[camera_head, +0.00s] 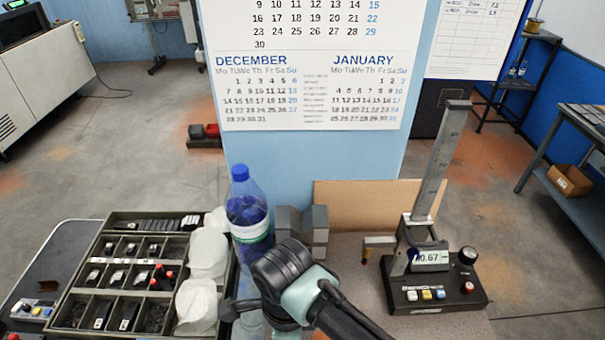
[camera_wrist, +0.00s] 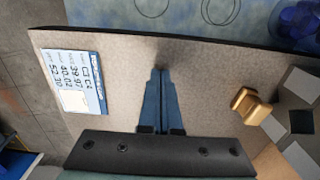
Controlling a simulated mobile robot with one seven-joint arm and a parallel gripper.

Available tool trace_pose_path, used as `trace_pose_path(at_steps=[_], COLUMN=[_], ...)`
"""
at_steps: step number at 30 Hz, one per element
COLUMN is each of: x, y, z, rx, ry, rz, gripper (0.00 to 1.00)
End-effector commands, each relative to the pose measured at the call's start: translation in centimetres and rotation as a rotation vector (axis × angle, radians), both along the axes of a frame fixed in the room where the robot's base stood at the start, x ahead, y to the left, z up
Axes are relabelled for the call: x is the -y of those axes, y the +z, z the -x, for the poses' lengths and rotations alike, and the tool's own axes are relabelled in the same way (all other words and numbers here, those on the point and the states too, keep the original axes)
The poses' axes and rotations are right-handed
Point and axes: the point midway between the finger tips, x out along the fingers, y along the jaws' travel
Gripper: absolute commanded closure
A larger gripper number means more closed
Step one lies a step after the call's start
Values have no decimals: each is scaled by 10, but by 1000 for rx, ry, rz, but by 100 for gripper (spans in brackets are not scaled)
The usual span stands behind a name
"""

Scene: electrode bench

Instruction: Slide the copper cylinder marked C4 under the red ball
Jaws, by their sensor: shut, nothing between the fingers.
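A copper-coloured, flanged piece (camera_wrist: 250,106) is on the speckled bench in the wrist view, beside the grey blocks. I cannot read any mark on it. My arm hides its place in the head view. My gripper (camera_wrist: 160,72) is shut and empty, its blue fingers together, to the left of the copper piece and apart from it. A card (camera_wrist: 75,82) with "C4" and several numbers lies to the left of the fingers. In the head view a small red ball (camera_head: 365,260) hangs under the side arm of the height gauge (camera_head: 431,185), above the bench.
Grey blocks (camera_head: 300,226) stand behind my arm, near a bottle (camera_head: 248,212). A compartment tray (camera_head: 104,222) is at the left. Cardboard (camera_head: 355,196) stands behind the gauge. Bench around the card is clear.

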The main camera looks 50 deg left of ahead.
Motion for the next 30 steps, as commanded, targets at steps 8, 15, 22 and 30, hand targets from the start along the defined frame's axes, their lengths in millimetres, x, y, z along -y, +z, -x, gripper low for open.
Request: trace_pose_path(at_steps=[8,15,22,30], x=[14,14,25,62], y=[1,0,2,1], z=[-16,-16,-29,-72], rx=[-3,-3,-5,-5], ry=[2,2,-7,-6], rz=[0,-1,-4,-3], gripper=[100,100,100,100])
